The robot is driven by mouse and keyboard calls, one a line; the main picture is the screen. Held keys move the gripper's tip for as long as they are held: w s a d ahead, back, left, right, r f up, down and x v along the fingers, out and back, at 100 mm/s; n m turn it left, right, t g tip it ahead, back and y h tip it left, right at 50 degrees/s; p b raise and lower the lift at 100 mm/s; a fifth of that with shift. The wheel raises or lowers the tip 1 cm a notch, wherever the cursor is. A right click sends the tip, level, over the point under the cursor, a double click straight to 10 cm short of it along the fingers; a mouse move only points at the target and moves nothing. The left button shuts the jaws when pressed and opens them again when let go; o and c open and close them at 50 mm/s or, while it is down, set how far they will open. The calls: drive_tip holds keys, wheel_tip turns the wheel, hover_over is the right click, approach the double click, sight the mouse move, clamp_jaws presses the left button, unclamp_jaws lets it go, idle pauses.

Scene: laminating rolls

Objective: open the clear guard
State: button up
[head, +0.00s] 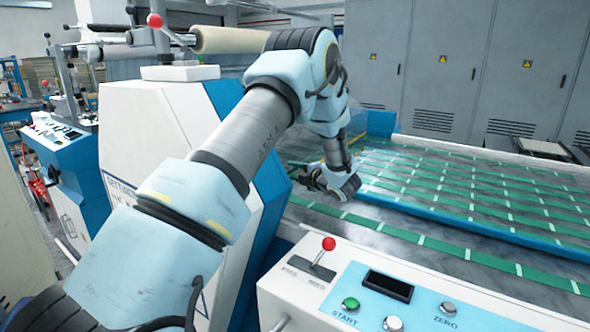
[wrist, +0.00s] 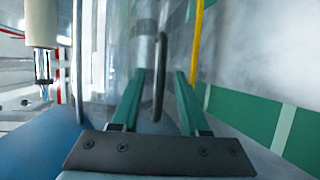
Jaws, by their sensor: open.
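The clear guard (wrist: 108,62) is a see-through panel that fills the left and middle of the wrist view, with faint reflections. A dark, upright bar handle (wrist: 161,60) stands in front of it. My gripper (wrist: 162,76) is open, with one green finger on each side of the handle. I see no clear contact between the fingers and the handle. In the head view my arm reaches over the machine and its end (head: 332,182) is low beside the green-striped bed; the fingertips and the handle cannot be made out there.
A control panel (head: 385,300) with buttons and a red-knobbed lever (head: 328,244) stands in front. The conveyor bed with green belts (head: 450,190) extends right. A white and blue machine housing (head: 150,125) is at left. A yellow bar (wrist: 196,45) is right of the handle.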

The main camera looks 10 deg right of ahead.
drive_tip(key=shift+w, duration=0.1)
clamp_jaws()
idle(0.3)
idle(1.1)
